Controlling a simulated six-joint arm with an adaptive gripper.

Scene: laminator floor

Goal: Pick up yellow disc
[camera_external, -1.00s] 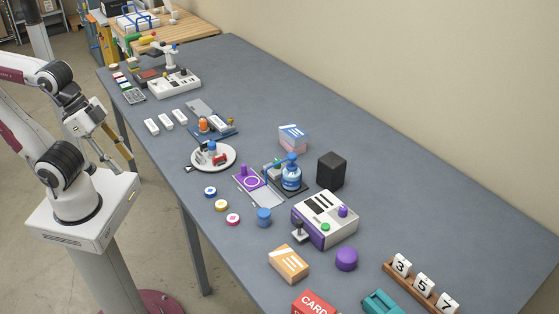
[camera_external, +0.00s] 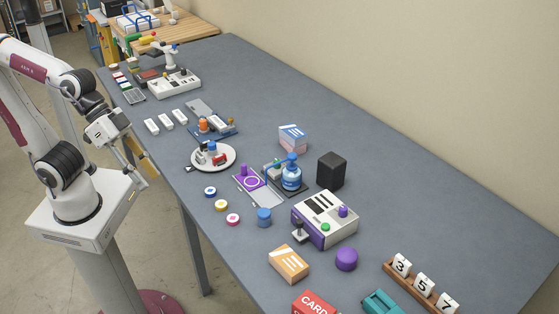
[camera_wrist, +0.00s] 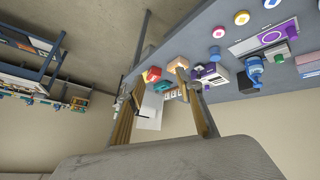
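The yellow disc (camera_external: 221,205) lies flat on the grey table near its front edge, between a blue disc (camera_external: 210,192) and a pink disc (camera_external: 233,219). In the wrist view the yellow disc (camera_wrist: 241,18) shows near the top, right of centre, with the pink disc (camera_wrist: 218,33) beside it. My gripper (camera_external: 139,181) hangs beside the table's left edge, well away from the disc. In the wrist view its two fingers are spread with a gap between them, so my gripper (camera_wrist: 158,85) is open and empty.
A blue cylinder (camera_external: 264,217) stands right of the pink disc. A round white plate (camera_external: 230,162) with small items lies behind the discs. A purple and white device (camera_external: 325,218) and an orange box (camera_external: 289,263) stand farther right. The table (camera_external: 215,240) is bare in front of the discs.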

